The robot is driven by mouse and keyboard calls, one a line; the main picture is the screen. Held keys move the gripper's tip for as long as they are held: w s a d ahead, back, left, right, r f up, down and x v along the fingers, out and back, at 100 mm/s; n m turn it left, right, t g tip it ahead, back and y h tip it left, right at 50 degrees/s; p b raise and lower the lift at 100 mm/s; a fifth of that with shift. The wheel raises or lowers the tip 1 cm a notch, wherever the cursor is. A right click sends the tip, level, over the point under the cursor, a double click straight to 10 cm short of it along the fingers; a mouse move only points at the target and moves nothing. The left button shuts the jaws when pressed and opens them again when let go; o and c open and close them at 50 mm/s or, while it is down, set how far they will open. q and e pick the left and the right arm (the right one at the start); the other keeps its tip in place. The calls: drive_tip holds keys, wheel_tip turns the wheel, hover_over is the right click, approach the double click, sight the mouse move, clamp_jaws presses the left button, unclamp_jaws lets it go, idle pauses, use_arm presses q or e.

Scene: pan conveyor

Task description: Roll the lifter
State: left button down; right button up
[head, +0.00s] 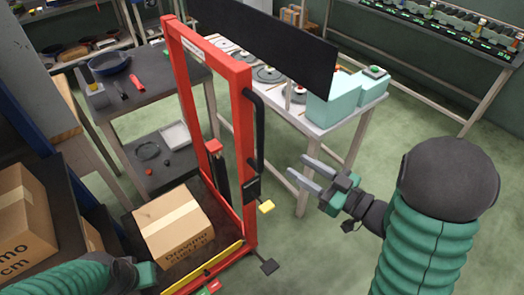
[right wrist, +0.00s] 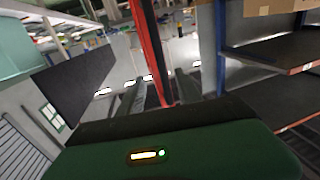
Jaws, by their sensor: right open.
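The lifter is a red upright frame (head: 245,150) with a black vertical handle (head: 261,130) on its right post and a low dark platform at the left. A cardboard box (head: 172,225) sits on that platform. My right gripper (head: 297,167) is open and empty, to the right of the handle and apart from it, fingers pointing left. In the right wrist view a red post (right wrist: 150,50) shows beyond the open fingers (right wrist: 155,95). My left gripper (head: 143,274) is at the lower left, near the platform; its fingertips are not clear.
A table (head: 340,130) with pans and mint-green boxes stands behind the lifter. A dark cart (head: 150,105) with a blue pan is at the left. Another large box (head: 22,220) is at the far left. Green floor is clear at the right.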

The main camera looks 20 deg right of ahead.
sight(260, 142)
drive_tip(key=p+x, duration=0.1)
drive_tip(key=x, duration=1.3)
drive_tip(key=shift+w+a, duration=0.1)
clamp_jaws()
idle(0.7)
